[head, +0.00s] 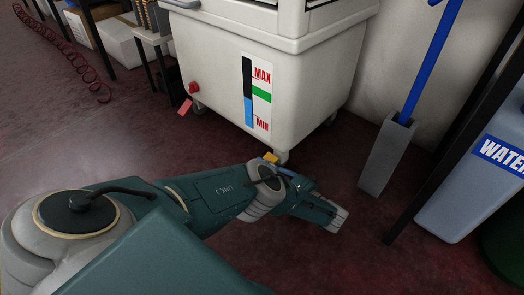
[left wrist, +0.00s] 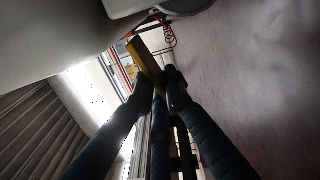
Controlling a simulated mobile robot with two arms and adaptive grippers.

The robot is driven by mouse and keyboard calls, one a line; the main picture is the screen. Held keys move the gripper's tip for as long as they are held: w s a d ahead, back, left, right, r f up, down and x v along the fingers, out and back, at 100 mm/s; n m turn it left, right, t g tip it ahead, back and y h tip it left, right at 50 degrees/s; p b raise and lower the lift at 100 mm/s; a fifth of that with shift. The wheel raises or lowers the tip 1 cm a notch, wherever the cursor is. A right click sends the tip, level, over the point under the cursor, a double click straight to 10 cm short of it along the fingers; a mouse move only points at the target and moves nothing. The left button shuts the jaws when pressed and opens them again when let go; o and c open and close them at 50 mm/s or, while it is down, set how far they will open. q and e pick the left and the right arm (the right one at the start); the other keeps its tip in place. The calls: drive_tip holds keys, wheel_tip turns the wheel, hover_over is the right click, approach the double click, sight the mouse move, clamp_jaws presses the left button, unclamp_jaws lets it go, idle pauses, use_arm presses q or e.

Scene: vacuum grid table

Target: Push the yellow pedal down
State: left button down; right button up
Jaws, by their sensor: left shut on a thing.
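The yellow pedal (head: 271,158) shows as a small patch at the bottom front edge of the white cart (head: 222,75), just above my left arm in the head view. In the left wrist view the pedal (left wrist: 144,58) is a yellow bar, tilted in the picture. My left gripper (left wrist: 160,86) has its two dark fingers closed in on the near end of the pedal, one on each side. I cannot tell how far down the pedal is. My right gripper is not in view.
The cart carries a MAX/MIN level label (head: 257,92) and a red knob (head: 194,87). To its right stand a grey holder (head: 387,155) with a blue handle, a dark table leg and a WATER bin (head: 470,195). Dark red floor lies open in front.

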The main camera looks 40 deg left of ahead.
use_arm(q)
drive_tip(key=shift+w+f+n, duration=0.1)
drive_tip(key=shift+f+n, duration=0.25)
drive_tip(key=shift+n, duration=0.35)
drive_tip(key=c, duration=1.8)
unclamp_jaws()
drive_tip(key=shift+d, duration=0.15)
drive_tip(key=d, duration=0.7)
drive_tip(key=shift+s+d, duration=0.15)
drive_tip(key=shift+s, duration=0.15)
